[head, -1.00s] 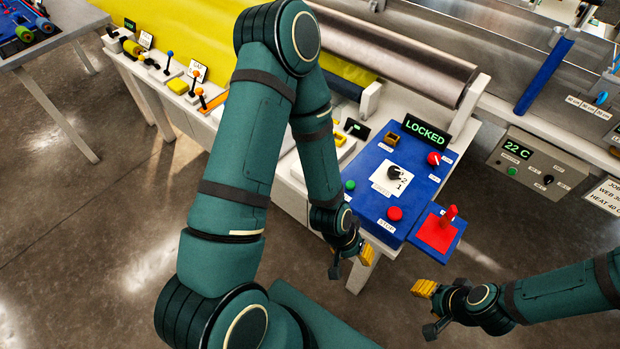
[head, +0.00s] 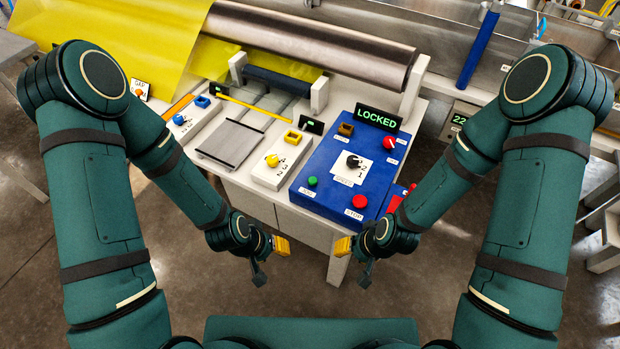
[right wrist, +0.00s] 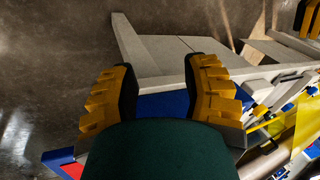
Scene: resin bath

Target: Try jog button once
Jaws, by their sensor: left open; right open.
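A blue control panel (head: 328,190) stands at the bench's front edge, with a lit display (head: 377,118) reading LOCKED. On it are a small green button (head: 312,181) at the front left, its label too small to read, a red button (head: 360,202) labelled STOP, a black speed knob (head: 352,161) and a red rotary switch (head: 389,142). My left gripper (head: 270,262) is open and empty in front of the bench, left of the panel. My right gripper (head: 354,262) is open and empty below the panel's front edge, touching no control; its spread yellow fingers show in the right wrist view (right wrist: 160,94).
A white box with a yellow knob (head: 272,160) and a grey plate (head: 230,144) sit left of the panel. A metal roller (head: 310,45) with yellow film lies behind. A red part (head: 396,202) beside the panel is partly hidden by my right arm.

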